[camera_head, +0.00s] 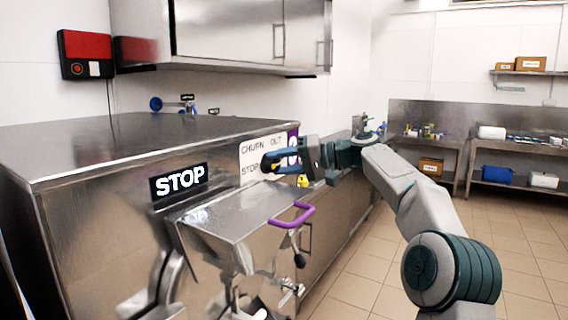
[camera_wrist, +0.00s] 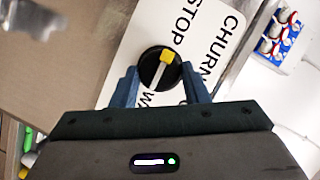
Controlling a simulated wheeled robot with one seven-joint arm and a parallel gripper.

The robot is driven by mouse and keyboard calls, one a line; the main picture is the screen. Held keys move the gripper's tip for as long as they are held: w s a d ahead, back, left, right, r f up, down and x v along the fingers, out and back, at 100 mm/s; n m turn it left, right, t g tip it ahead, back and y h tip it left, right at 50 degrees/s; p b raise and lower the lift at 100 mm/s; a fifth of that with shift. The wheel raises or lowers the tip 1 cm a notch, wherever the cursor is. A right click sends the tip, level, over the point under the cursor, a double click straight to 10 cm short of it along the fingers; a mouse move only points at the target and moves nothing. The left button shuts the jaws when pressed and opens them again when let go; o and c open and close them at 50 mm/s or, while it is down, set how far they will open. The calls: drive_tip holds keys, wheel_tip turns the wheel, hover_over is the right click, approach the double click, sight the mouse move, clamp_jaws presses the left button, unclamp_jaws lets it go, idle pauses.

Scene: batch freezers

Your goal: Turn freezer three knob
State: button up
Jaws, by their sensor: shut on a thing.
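The knob (camera_wrist: 155,72) is round and black with a pale pointer bar and a yellow tip. In the wrist view it sits on a white label plate (camera_wrist: 140,40) reading STOP and CHURN, with other words partly covered. The yellow tip points up and slightly right, toward the gap by those words. My gripper (camera_wrist: 163,84) has its two blue fingers on either side of the knob, shut on it. In the head view my gripper (camera_head: 272,162) reaches the white label plate (camera_head: 250,152) on the freezer front.
The steel freezer (camera_head: 130,145) carries a black STOP sign (camera_head: 180,182). A purple handle (camera_head: 292,216) and spout parts stick out below my gripper. A wall cabinet (camera_head: 225,35) hangs above. Tiled floor (camera_head: 350,265) is open to the right.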

drive_tip(key=o, duration=0.9)
drive_tip(key=shift+a, duration=0.25)
drive_tip(key=shift+o, duration=0.4)
drive_tip(key=shift+a, duration=0.25)
drive_tip(key=shift+d, duration=0.25)
drive_tip(key=shift+d, duration=0.25)
drive_tip(key=v, duration=1.3)
drive_tip(key=shift+d+r, duration=0.1)
drive_tip(key=shift+d, duration=0.05)
